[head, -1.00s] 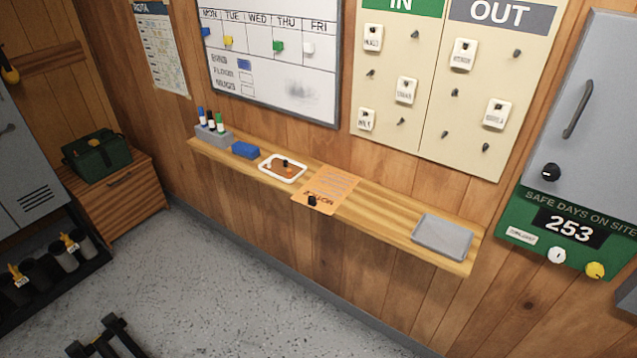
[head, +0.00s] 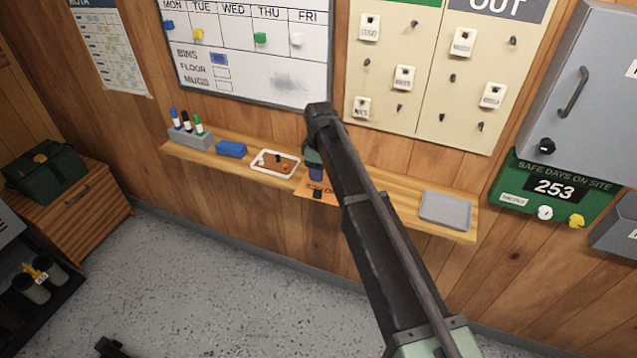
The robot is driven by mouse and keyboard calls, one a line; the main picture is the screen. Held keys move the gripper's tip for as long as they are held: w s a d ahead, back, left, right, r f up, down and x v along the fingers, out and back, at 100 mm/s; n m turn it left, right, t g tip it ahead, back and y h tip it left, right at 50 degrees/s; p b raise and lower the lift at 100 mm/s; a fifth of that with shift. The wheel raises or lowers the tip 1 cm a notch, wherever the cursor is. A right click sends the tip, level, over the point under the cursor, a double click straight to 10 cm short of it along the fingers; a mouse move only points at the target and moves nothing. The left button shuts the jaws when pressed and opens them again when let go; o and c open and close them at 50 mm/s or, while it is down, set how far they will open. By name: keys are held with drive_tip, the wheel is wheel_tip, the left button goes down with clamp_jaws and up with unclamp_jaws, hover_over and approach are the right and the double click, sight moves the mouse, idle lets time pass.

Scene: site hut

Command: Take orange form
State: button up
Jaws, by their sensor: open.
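The orange form (head: 306,190) lies on the wooden shelf, its front edge at or slightly over the shelf's front. A small black clip or knob (head: 318,195) shows at that edge. My arm comes up from the bottom right and bends down over the form, hiding most of it. My gripper (head: 316,178) is above the form, open, pointing down. Its fingers are mostly hidden by my arm, and I cannot tell whether they touch the form.
On the shelf (head: 385,208), left of the form, are a white-rimmed tray (head: 255,163), a blue eraser (head: 231,149) and a grey marker holder (head: 190,138). A grey flat tray (head: 445,209) lies to the right. A whiteboard (head: 300,92) and an IN/OUT board (head: 428,100) hang above.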

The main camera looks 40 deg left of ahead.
drive_tip(key=b, duration=0.3)
hover_over(319, 192)
wheel_tip(319, 192, down, 4)
drive_tip(key=shift+w+d+f, duration=0.1)
drive_tip(key=shift+w+f, duration=0.05)
wheel_tip(319, 192, down, 5)
drive_tip(key=b, duration=0.5)
drive_tip(key=shift+f, duration=0.2)
drive_tip(key=shift+r, duration=0.25)
clamp_jaws()
drive_tip(key=shift+r, duration=0.15)
drive_tip(key=shift+s+r+p, duration=0.25)
drive_tip(key=shift+r+p, duration=0.05)
drive_tip(key=shift+p, duration=0.25)
wheel_tip(319, 192, up, 7)
drive_tip(key=p, duration=0.6)
drive_tip(key=shift+f+p, duration=0.15)
drive_tip(key=shift+p, duration=0.2)
drive_tip(key=s+d, duration=0.2)
drive_tip(key=s, duration=0.7)
drive_tip(key=s+d, duration=0.3)
drive_tip(key=s, duration=0.7)
drive_tip(key=shift+f+b, duration=0.3)
